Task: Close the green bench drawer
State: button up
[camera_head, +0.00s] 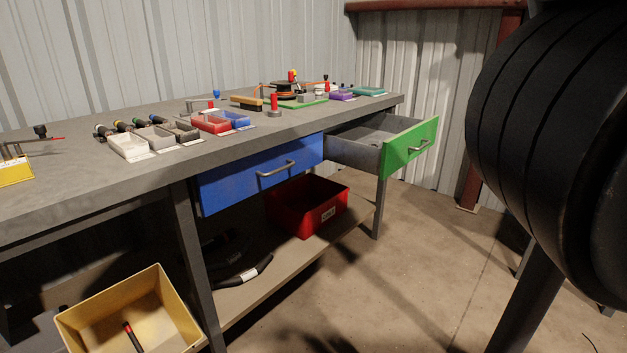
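The green bench drawer (400,152) stands pulled out from the right end of the grey bench (160,163). Its green front carries a metal bar handle (418,146). The grey inside of the drawer shows, with what may be a small item near the back. The blue drawer (240,182) to its left sits shut, flush under the bench top. My gripper is not in view.
Trays, tools and small parts stand on the bench top. A red bin (308,207) sits on the lower shelf, and a yellow bin (130,315) is at lower left. A large black ribbed object (550,150) fills the right side. The floor (400,265) before the green drawer looks clear.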

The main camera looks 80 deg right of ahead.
aim_at(400, 139)
jog(key=l+z, duration=0.1)
jog(key=z, duration=0.25)
jog(key=l+z, duration=0.1)
jog(key=z, duration=0.25)
jog(key=i+l+z, duration=0.1)
jog(key=z, duration=0.2)
jog(key=k+j+z, duration=0.15)
jog(key=z, duration=1.5)
jog(key=i+l, duration=0.15)
jog(key=l, duration=0.15)
jog(key=i+l+z, duration=0.15)
jog(key=l, duration=0.2)
jog(key=i+l, duration=0.1)
jog(key=l, duration=0.2)
jog(key=z, duration=0.05)
